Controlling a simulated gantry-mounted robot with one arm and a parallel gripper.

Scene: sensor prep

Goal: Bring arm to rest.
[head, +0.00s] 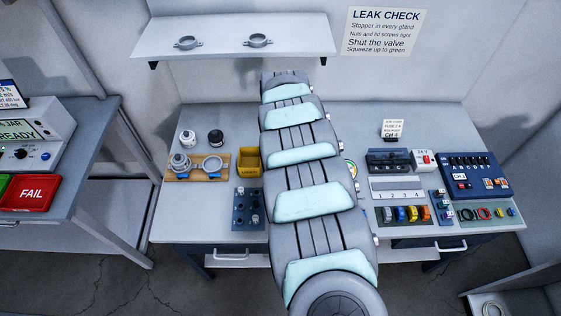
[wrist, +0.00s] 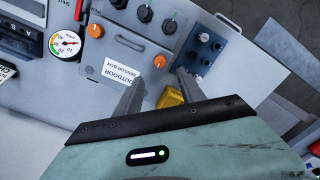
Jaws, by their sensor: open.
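My gripper (wrist: 159,78) shows in the wrist view with its two fingers spread apart and nothing between them. Beyond the fingers is a grey box labelled "outdoor sensor box" (wrist: 118,73), with orange and black knobs near it. I cannot tell how far the fingertips are from it. In the head view my arm reaches up over the middle of the bench (head: 225,116) and hides the gripper and the bench behind it.
Left of my arm are a yellow bin (head: 247,160), a wooden board with metal clamps (head: 196,175) and a dark blue block (head: 241,209). Right are a dark blue panel (head: 475,174) and coloured rings (head: 401,214). A shelf (head: 235,36) hangs behind. A red FAIL tray (head: 33,193) stands far left.

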